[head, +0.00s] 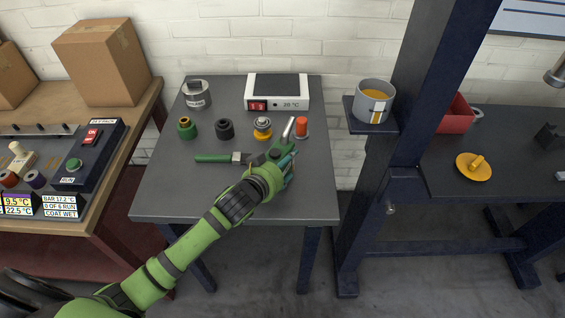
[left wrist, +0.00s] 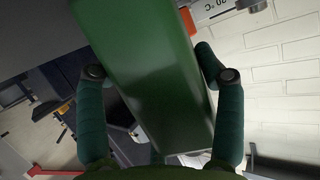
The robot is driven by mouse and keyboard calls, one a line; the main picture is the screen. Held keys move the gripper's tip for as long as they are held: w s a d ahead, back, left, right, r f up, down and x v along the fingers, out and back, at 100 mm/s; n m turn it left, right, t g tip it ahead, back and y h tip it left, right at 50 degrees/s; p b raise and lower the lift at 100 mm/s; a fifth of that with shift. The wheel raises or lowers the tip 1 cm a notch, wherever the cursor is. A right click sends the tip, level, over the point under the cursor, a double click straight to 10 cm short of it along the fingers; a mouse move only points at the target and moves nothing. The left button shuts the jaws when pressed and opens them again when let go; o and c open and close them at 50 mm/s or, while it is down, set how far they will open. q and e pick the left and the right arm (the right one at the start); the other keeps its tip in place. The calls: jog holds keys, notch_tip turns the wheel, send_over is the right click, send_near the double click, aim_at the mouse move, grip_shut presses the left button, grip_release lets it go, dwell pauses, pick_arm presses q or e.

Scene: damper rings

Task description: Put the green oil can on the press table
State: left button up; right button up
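The green oil can (head: 281,149), with a pale metal spout, is at the right side of the grey table (head: 165,200). In the left wrist view the can (left wrist: 145,70) fills the middle as a long green body. My left gripper (head: 284,162) has a finger against each side of it and is shut on it. The can looks tilted, and I cannot tell whether it touches the table. The gripper hides part of the can in the head view. A dark blue press frame (head: 425,90) with a dark tabletop (head: 520,190) stands at the right. My right gripper is not in view.
Behind the can are an orange-red cylinder (head: 302,126), a yellow-based part (head: 262,133), black (head: 225,129) and green (head: 186,130) rings and a heater (head: 277,92). A green-handled tool (head: 215,158) lies left. A mug (head: 374,101) sits on the frame's ledge. A yellow lid (head: 473,166) lies right.

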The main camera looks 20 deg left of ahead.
pick_arm(q)
jog(key=o, duration=0.5)
jog(key=v, duration=1.2)
grip_shut()
dwell(1.1)
